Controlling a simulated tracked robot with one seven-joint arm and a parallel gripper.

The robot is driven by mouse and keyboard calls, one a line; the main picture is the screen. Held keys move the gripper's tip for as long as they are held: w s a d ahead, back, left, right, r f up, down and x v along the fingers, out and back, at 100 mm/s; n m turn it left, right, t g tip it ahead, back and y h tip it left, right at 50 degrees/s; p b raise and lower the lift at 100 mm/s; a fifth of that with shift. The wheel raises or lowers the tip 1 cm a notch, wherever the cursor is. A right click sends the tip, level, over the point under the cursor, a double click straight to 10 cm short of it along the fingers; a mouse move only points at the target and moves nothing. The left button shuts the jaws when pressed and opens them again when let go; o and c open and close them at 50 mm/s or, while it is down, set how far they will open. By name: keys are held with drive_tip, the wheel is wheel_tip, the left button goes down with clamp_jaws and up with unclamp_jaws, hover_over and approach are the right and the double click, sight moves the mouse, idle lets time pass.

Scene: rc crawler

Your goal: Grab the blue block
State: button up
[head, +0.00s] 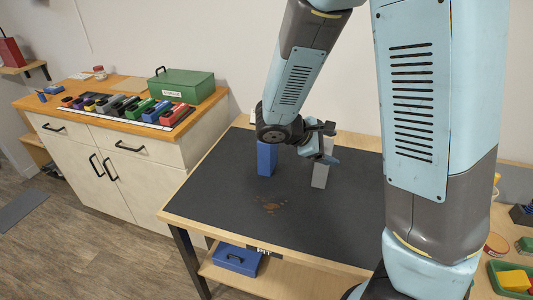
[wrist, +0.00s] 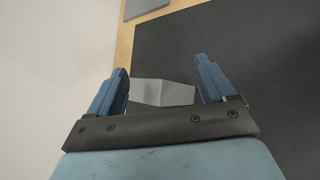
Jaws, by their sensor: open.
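The blue block (head: 267,158) stands upright on the black mat of the table in the head view, left of my gripper. Its top is partly covered by my arm. A grey block (head: 321,174) stands upright to its right. My gripper (head: 322,150) is open and empty at the top of the grey block, apart from the blue one. In the wrist view my gripper (wrist: 163,70) shows both fingers spread, with the grey block (wrist: 163,93) in view between them. I cannot tell whether a finger touches it. The blue block does not show in the wrist view.
The black mat (head: 235,210) is bare in front of the blocks, apart from a brown stain (head: 270,206). A blue box (head: 236,260) is on the shelf below. A side counter at left holds a green toolbox (head: 183,85) and several coloured items.

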drive_tip(key=w+a+f+n+t, duration=0.4)
drive_tip(key=a+f+n+t, duration=0.25)
drive_tip(key=a+n, duration=0.2)
drive_tip(key=n+t+y, duration=0.4)
drive_tip(key=n+t, duration=0.3)
drive_tip(key=n, duration=0.2)
approach(263, 153)
drive_tip(key=w, duration=0.2)
drive_tip(key=x, duration=0.7)
drive_tip(key=shift+w+d+r, duration=0.1)
drive_tip(key=shift+d, duration=0.3)
drive_tip(key=x, duration=0.6)
drive_tip(key=shift+c, duration=0.3)
drive_tip(key=c, duration=1.3)
drive_tip(key=shift+r, duration=0.1)
drive_tip(key=shift+c, duration=0.2)
